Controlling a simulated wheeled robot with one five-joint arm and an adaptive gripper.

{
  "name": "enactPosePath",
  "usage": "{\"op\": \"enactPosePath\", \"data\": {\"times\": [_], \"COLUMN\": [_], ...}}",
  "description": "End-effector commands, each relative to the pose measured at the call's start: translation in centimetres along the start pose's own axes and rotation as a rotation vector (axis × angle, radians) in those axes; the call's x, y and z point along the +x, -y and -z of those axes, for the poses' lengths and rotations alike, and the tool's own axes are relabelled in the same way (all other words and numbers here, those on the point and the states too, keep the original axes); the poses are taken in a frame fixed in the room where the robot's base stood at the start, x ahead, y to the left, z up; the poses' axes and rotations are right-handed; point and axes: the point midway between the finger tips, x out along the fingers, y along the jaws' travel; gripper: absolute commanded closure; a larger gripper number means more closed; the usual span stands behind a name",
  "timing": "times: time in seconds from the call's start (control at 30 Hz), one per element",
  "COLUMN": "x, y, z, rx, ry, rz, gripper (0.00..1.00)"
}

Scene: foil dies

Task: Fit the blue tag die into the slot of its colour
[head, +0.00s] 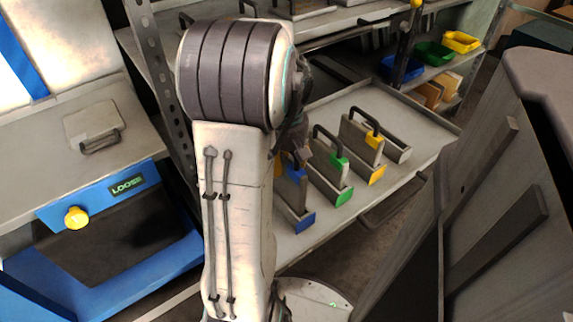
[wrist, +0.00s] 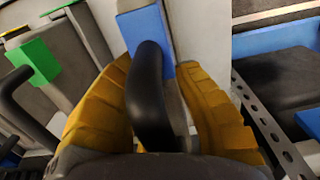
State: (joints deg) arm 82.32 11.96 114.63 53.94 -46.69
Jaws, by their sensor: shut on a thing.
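The blue tag die shows in the head view as a small blue tag (head: 296,173) just below my gripper (head: 298,153). In the wrist view its blue tag (wrist: 147,35) and black handle (wrist: 150,95) lie between the orange fingers of my gripper (wrist: 158,90), which is shut on the handle. The blue-marked slot (head: 305,222) is on the lower shelf, directly below and in front of the tag. My arm hides much of the die and of the slot's left side. I cannot tell how deep the die sits in the slot.
A green-tagged die (head: 339,160) stands close on the right, also in the wrist view (wrist: 34,62). A yellow-tagged die (head: 373,138) stands beyond it. A blue press (head: 100,200) with a yellow knob is at left. A dark cabinet (head: 500,190) stands at right.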

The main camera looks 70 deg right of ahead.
Motion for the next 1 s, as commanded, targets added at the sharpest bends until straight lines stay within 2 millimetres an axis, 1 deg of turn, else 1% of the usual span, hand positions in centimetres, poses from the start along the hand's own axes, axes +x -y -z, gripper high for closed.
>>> {"op": "enactPosePath", "data": {"times": [0.27,0.63,1.0], "x": [0.6,3.7,3.8], "y": [-0.1,-0.1,-0.1], "z": [0.1,0.1,0.1], "rx": [0.0,0.0,0.0], "ry": [-0.004,-0.003,-0.004], "rz": [-0.004,-0.003,-0.004], "gripper": [1.0,1.0,1.0]}}
